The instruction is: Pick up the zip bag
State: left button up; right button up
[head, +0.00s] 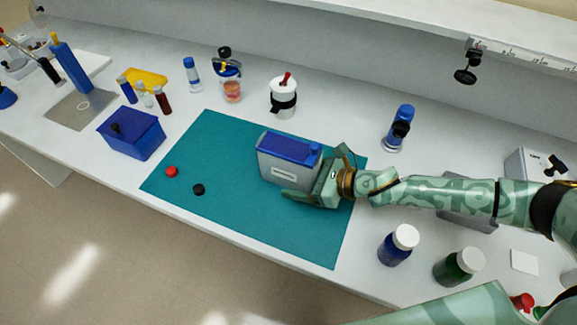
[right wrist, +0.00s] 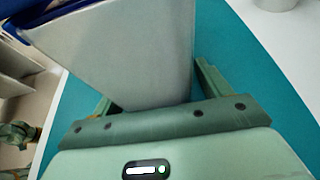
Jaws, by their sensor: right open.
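A grey box-like thing (head: 283,166) with a blue top and a pale label stands on the teal mat. I cannot tell for sure that it is the zip bag; no other thing shows clearly as one. My right gripper (head: 316,174) is open around its right end, one finger on the near side and one on the far side. In the right wrist view the pale body (right wrist: 125,55) reaches down between the two fingers of the gripper (right wrist: 155,92). Contact is hard to judge. My left gripper is not in view.
On the teal mat (head: 220,145) lie a red cap (head: 172,171) and a black cap (head: 198,189). A blue box (head: 131,133) stands left, a white jar (head: 283,97) behind. Blue (head: 398,245) and green (head: 460,267) bottles stand front right. The mat's front part is clear.

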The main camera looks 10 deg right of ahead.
jog(key=c, duration=1.1)
jog(key=shift+o, duration=0.2)
jog(key=shift+r, duration=0.1)
